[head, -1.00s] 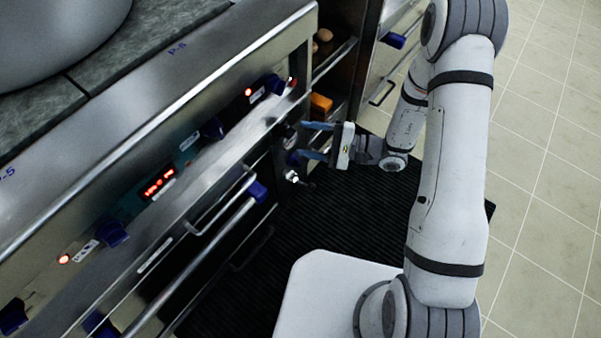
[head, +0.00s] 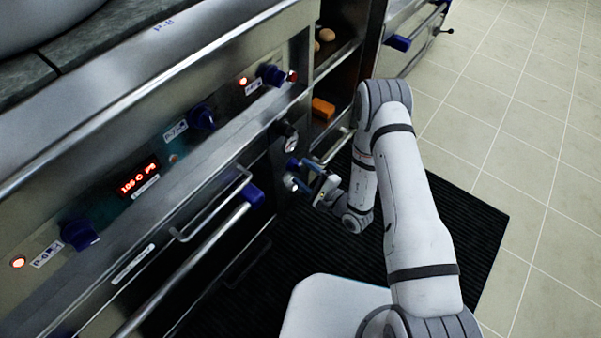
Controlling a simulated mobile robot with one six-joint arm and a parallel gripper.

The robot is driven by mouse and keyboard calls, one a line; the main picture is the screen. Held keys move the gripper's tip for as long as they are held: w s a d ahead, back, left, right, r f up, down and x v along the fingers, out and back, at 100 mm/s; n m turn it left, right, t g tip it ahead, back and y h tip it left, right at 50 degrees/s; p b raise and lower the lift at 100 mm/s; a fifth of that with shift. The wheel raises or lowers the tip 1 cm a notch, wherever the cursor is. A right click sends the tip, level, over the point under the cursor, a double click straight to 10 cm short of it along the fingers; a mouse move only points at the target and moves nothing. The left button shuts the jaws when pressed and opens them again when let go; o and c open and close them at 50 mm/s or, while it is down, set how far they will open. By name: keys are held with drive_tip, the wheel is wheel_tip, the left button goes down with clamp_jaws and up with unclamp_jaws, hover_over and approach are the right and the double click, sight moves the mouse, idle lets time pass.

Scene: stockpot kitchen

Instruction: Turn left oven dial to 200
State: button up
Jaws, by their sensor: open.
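The oven front carries several blue dials along its panel: one (head: 80,235) at lower left, one (head: 201,117) in the middle and one (head: 270,75) at upper right. A red lit display (head: 139,179) sits between the first two; its digits seem to start with 1 but are blurred. I cannot tell which dial is the task's left one. My gripper (head: 303,177) is open at the oven's right-hand side column, close to a blue knob (head: 291,168). Whether its fingers touch or surround this knob cannot be made out. The dials' scale marks are too small to read.
A round gauge (head: 290,142) sits just above my gripper. Oven door handles (head: 215,208) stick out at the lower front. An open shelf with an orange block (head: 323,108) lies to the right. A black mat (head: 455,215) and clear tiled floor extend right.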

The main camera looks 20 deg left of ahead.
drive_tip(key=shift+x, duration=0.9)
drive_tip(key=shift+c, duration=0.5)
drive_tip(key=c, duration=0.9)
